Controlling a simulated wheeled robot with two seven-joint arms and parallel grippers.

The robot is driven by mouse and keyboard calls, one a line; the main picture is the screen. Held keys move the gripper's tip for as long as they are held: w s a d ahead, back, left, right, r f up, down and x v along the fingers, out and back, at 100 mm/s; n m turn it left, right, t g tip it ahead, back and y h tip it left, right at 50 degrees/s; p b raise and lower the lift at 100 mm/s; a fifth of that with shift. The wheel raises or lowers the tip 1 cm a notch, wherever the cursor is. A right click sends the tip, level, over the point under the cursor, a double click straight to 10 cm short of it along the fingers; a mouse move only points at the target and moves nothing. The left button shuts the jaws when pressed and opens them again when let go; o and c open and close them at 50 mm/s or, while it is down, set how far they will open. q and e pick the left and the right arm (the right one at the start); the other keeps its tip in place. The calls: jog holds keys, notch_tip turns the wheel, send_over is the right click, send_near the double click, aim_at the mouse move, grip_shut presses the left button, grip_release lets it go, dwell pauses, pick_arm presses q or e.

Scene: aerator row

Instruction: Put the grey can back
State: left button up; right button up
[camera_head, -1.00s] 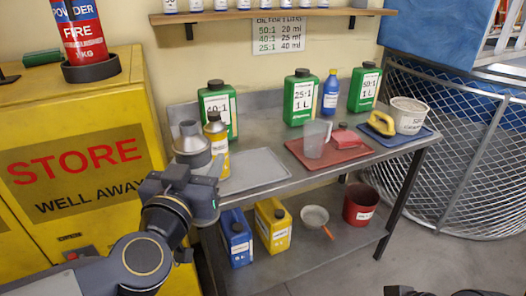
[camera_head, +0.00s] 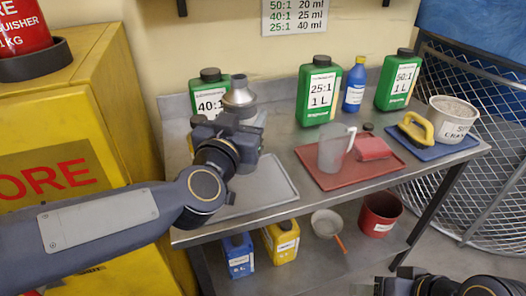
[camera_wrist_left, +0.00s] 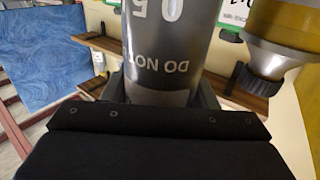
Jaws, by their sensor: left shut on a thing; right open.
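The grey can (camera_head: 240,97) has a narrow neck and sloped shoulders. In the left wrist view the can (camera_wrist_left: 168,45) fills the top middle, with white lettering, between the fingers of my left gripper (camera_wrist_left: 163,95). I cannot tell whether its base touches anything. My right gripper (camera_head: 398,284) is open and empty at the bottom right, partly cut off by the frame edge.
A yellow bottle (camera_wrist_left: 285,30) is close beside the can. A grey tray (camera_head: 265,192) shows bare in front. Green jugs (camera_head: 319,90) and a blue bottle (camera_head: 354,85) stand at the back. A red tray (camera_head: 320,178) holds a clear jug (camera_head: 334,150). The yellow cabinet (camera_head: 85,110) is left.

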pick_arm(q)
jog(key=w+d+f+b, duration=0.3)
jog(key=w+f, duration=0.3)
jog(key=f, duration=0.3)
jog(key=shift+d+f+b, duration=0.4)
jog(key=shift+b, duration=0.05)
jog(key=shift+f, duration=0.2)
jog(key=o, duration=1)
jog(key=shift+o, duration=0.2)
jog(key=shift+r, duration=0.15)
